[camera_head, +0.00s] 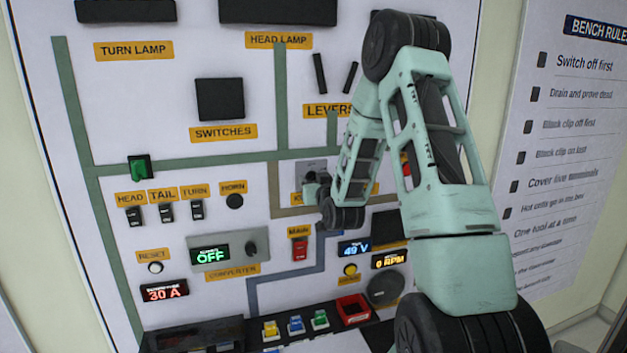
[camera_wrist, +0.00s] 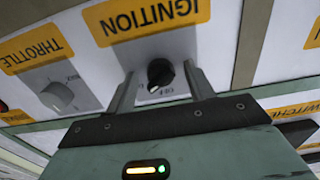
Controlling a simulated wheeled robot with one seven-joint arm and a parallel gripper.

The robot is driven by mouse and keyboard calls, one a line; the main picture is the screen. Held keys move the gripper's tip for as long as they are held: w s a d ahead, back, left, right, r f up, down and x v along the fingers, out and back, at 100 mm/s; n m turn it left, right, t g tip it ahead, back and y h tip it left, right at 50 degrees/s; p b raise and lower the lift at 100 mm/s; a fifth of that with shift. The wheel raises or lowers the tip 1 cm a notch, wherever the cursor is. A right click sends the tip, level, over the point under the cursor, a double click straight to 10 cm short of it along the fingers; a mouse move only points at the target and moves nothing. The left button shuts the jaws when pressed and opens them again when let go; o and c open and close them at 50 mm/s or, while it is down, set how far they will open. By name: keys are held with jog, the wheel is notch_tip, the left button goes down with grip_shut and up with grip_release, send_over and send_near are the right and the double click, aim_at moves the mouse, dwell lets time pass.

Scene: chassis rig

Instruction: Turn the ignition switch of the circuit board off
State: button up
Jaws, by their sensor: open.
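The ignition switch (camera_wrist: 160,72) is a round black knob on a grey plate, under an upside-down yellow IGNITION label (camera_wrist: 147,17) in the wrist view. A pale mark shows at the knob's lower left, beside small lettering too blurred to read surely. My gripper (camera_wrist: 161,75) is open, with one finger on each side of the knob and visible gaps between. In the head view my gripper (camera_head: 317,188) is at the ignition plate (camera_head: 309,168) and hides the knob.
A throttle knob (camera_wrist: 60,96) sits left of the ignition in the wrist view. In the head view, a red main switch (camera_head: 299,249) is below my gripper. The converter display (camera_head: 210,254) reads OFF, and another display (camera_head: 354,248) reads 49 V. Coloured plugs line a shelf below.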

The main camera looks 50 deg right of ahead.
jog(key=shift+c, duration=0.3)
jog(key=c, duration=0.9)
jog(key=shift+o, duration=0.2)
jog(key=shift+f+n+b, duration=0.1)
jog(key=shift+n+b, duration=0.2)
jog(key=shift+b, duration=0.25)
jog(key=shift+n+b, duration=5.7)
jog(key=shift+b, duration=2.6)
jog(key=shift+r, duration=0.2)
